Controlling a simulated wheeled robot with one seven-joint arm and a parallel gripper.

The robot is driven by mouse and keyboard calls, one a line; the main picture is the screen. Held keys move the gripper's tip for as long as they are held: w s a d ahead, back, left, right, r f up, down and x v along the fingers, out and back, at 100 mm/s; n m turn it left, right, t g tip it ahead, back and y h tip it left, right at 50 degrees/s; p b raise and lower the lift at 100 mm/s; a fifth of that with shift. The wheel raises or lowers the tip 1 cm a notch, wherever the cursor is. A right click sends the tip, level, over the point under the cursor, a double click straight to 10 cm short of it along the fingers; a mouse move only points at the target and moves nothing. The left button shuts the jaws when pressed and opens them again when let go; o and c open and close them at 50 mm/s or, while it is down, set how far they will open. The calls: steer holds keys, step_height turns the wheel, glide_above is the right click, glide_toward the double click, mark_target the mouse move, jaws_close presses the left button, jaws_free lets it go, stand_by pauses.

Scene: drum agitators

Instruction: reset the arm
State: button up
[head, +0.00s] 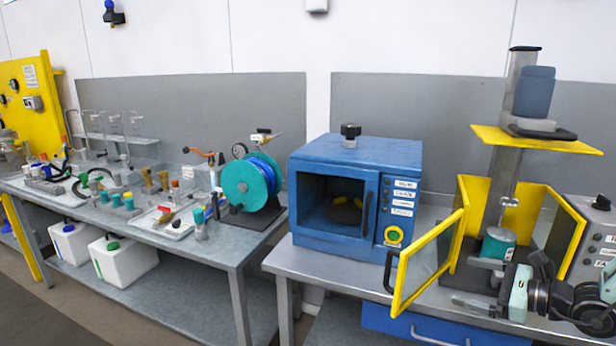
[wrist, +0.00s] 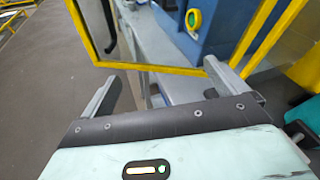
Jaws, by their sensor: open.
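My gripper (head: 465,282) is at the lower right in the head view, in front of the yellow-guarded machine. Its fingers point left and are apart, with nothing seen held. In the wrist view my gripper (wrist: 160,82) has its two grey fingers spread wide. The yellow-framed clear door (head: 432,262) of the guard stands open to the left of the gripper. The door's frame (wrist: 160,68) crosses beyond the fingers in the wrist view; whether a finger touches it I cannot tell. My arm folds in from the lower right edge.
A teal can (head: 497,243) stands inside the guard, close behind my gripper. A blue oven (head: 350,150) with an open-looking front stands left of the door. A grey control box (head: 597,240) is at the right. The floor (wrist: 45,90) on the left is clear.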

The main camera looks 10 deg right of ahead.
steer(key=s+a+r+n+g+h, duration=0.3)
steer(key=s+a+n+g, duration=0.1)
steer(key=s+a+n, duration=0.4)
steer(key=s+a+r+n+g+h, duration=0.2)
steer(key=s+a+n, duration=0.6)
steer(key=a+n, duration=0.4)
steer(key=s+a+r+n+g+h, duration=0.3)
steer(key=s+a+n+g, duration=0.3)
steer(key=n, duration=0.7)
steer(key=s+a+r, duration=0.1)
steer(key=s+a, duration=0.1)
steer(key=a, duration=0.2)
steer(key=shift+a+r+h, duration=0.3)
steer(key=shift+w, duration=0.1)
